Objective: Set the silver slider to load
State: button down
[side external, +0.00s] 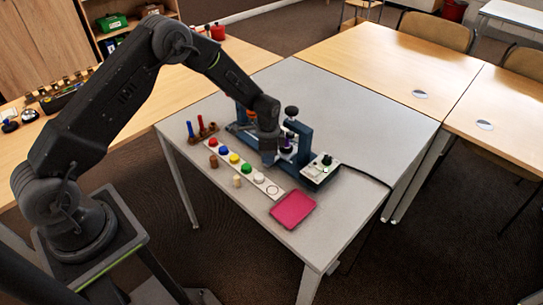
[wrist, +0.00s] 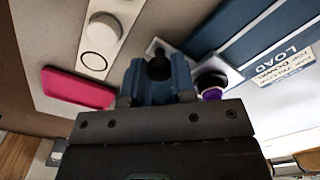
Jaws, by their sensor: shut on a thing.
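My gripper (side external: 268,156) points down at the blue fixture (side external: 304,145) on the grey table. A white label reading LOAD (wrist: 284,63) lies on a blue surface to the right. I cannot clearly make out which part is the silver slider; my gripper hides part of the fixture.
A white strip (side external: 264,186) with coloured buttons and a pink tray (side external: 293,210) lie in front of the fixture. A white control panel (side external: 320,171) stands to its right. Red and blue pegs (side external: 201,130) stand at left. The table's back right is clear.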

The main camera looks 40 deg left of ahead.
jog(key=a, duration=0.7)
jog(key=shift+a, duration=0.1)
jog(key=c, duration=0.9)
grip_release()
jog(key=shift+r, duration=6.9)
